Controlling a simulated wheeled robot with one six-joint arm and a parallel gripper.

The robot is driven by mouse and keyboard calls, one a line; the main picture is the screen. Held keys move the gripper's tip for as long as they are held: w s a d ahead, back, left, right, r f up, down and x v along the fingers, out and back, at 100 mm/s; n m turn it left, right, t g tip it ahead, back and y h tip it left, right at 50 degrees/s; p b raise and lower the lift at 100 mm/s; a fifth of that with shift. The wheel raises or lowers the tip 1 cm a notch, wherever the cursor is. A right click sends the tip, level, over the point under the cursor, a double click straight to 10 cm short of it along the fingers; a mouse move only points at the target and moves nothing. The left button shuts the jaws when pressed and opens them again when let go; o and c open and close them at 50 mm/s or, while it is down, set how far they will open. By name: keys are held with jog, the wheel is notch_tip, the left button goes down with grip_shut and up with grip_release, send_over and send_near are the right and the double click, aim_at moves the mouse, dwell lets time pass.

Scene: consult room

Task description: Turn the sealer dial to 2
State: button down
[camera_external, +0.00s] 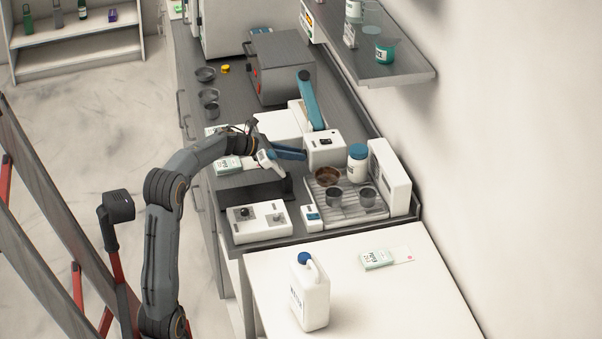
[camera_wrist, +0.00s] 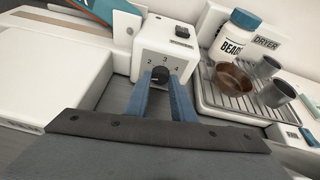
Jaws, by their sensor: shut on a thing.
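The sealer (camera_external: 324,150) is a white box with a blue lever arm (camera_external: 311,100), standing on the grey counter. Its front face, with printed numbers including 2, 3 and 4, shows in the wrist view (camera_wrist: 170,58). The dark dial (camera_wrist: 160,75) sits low on that face, below the numbers. My gripper (camera_wrist: 161,82) has its two blue fingers at the dial, one on each side, shut on it. In the external view my gripper (camera_external: 303,155) reaches the sealer's left face, and the dial is hidden there. I cannot tell which number the dial's mark points to.
Right of the sealer, a drying rack (camera_external: 345,207) holds a brown bowl (camera_wrist: 235,78), grey cups (camera_wrist: 278,92) and a blue-lidded bead jar (camera_wrist: 235,35). A white jug (camera_external: 311,295) stands on the white table.

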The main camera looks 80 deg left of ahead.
jog(key=m+y+b, duration=0.1)
jog(key=b, duration=0.1)
jog(key=m+y+b, duration=0.1)
jog(key=m+b, duration=0.1)
jog(key=shift+d+f, duration=0.2)
jog(key=shift+f, duration=0.05)
jog(key=m+y+b, duration=0.1)
jog(key=b, duration=0.2)
jog(key=shift+r, duration=0.1)
jog(key=shift+m+b, duration=0.3)
jog(key=c, duration=1.5)
grip_release()
jog(key=shift+p+v, duration=1.1)
jog(key=shift+v, duration=2.85)
